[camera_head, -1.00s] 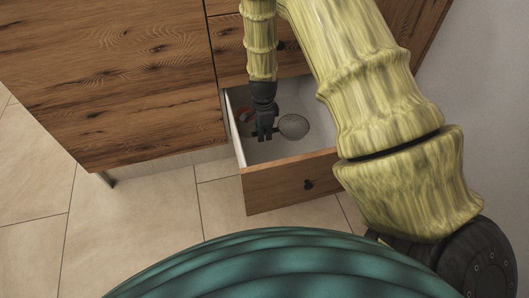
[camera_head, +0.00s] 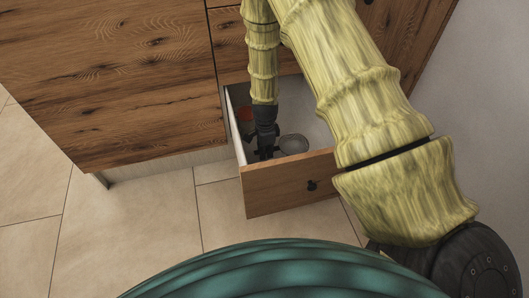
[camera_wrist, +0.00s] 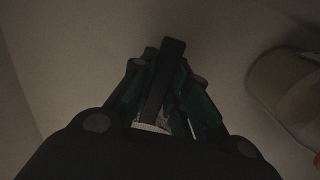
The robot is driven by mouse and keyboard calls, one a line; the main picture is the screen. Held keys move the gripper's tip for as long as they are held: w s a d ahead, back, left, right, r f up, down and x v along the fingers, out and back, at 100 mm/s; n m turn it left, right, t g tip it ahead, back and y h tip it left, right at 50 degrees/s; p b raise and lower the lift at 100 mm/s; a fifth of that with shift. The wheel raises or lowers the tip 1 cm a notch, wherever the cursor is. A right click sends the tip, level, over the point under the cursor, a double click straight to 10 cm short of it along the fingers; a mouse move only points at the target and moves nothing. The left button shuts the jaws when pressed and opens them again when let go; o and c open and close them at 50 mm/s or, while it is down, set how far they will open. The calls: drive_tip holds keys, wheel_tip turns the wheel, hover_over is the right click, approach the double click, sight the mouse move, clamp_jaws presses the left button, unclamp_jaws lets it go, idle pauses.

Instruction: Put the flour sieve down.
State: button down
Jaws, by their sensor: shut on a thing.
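The flour sieve (camera_head: 293,144) is a round grey mesh bowl, low inside the open drawer near its front panel. My gripper (camera_head: 265,153) points down into the drawer, just left of the sieve's bowl. In the wrist view, my gripper (camera_wrist: 165,105) is shut on the sieve's dark handle (camera_wrist: 168,62), which stands between the fingers. A small pale patch shows below the handle there, and I cannot tell what it is. The drawer's front panel partly hides the fingertips in the head view, so I cannot tell whether the sieve touches the drawer floor.
The open wooden drawer (camera_head: 285,185) has pale inner walls. A red item (camera_head: 246,114) lies at its left back. In the wrist view, a pale rounded object (camera_wrist: 285,85) lies at the right. The drawer floor right of the sieve looks free. Wooden cabinet fronts (camera_head: 110,70) rise at the left.

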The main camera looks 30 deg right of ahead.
drive_tip(key=c, duration=1.4)
unclamp_jaws()
wheel_tip(320, 180, up, 12)
drive_tip(key=p, duration=0.5)
drive_tip(key=shift+r+p, duration=0.1)
drive_tip(key=shift+p, duration=0.2)
